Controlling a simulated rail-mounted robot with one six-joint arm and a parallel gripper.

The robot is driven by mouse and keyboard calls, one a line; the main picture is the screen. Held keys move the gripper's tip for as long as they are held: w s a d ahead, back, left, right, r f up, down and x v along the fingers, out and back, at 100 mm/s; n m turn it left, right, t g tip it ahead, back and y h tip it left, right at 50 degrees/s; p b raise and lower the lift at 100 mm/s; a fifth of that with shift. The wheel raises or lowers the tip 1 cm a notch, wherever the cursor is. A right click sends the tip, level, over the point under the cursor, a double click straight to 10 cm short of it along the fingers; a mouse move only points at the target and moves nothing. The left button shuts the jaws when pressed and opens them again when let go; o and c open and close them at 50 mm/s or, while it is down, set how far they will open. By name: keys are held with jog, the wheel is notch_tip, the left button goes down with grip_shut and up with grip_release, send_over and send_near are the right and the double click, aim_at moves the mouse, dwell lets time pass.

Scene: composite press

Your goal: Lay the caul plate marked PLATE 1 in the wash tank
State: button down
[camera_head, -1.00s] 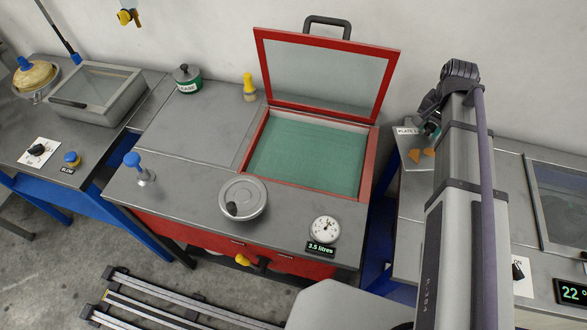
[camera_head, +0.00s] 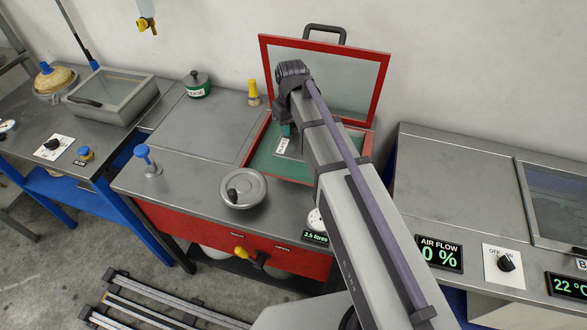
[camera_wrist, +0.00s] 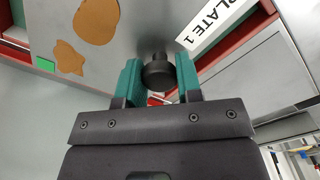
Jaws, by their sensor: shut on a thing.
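The caul plate (camera_head: 293,152), a grey sheet with a white PLATE 1 label, is over the opening of the wash tank. In the wrist view the plate (camera_wrist: 120,58) shows two brown stains and a dark round knob (camera_wrist: 158,72). My gripper (camera_wrist: 160,68) is shut on that knob with its green fingers. The wash tank (camera_head: 257,143) has a red rim, green inside, and a raised glass lid (camera_head: 345,75) framed in red. My arm hides the plate's right part and much of the tank; I cannot tell the plate's height above the green surface.
A yellow-capped bottle (camera_head: 254,93) and a green tin (camera_head: 197,85) stand behind. The right bench top (camera_head: 450,175) is clear near its left end.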

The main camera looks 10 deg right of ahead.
aim_at(292, 171)
notch_tip(292, 171, down, 18)
jog(key=b, duration=1.6)
jog(key=shift+r, duration=0.4)
jog(key=shift+f, duration=0.15)
jog(key=c, duration=0.8)
grip_release()
